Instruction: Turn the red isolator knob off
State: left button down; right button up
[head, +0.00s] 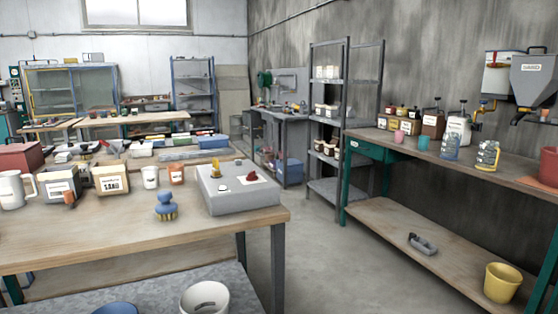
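A grey box (238,190) sits on the near wooden table, at its right end. On its top is a white plate (246,181) with a small red knob (252,176) near its back edge. The knob looks like the red isolator knob, but its setting is too small to tell. A yellow part (216,170) and a small white round part (222,188) are also on the box. Neither of my grippers is in view.
The near wooden table (80,245) also holds a blue brush (166,206), an orange cup (176,174), a white mug (150,177) and labelled containers (112,179). Free floor (310,265) lies between it and the right-hand bench (440,160). A grey shelf rack (328,190) stands behind.

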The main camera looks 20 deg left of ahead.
aim_at(251, 176)
jog(key=u, duration=0.45)
jog(key=i, duration=1.3)
jog(key=u, duration=0.75)
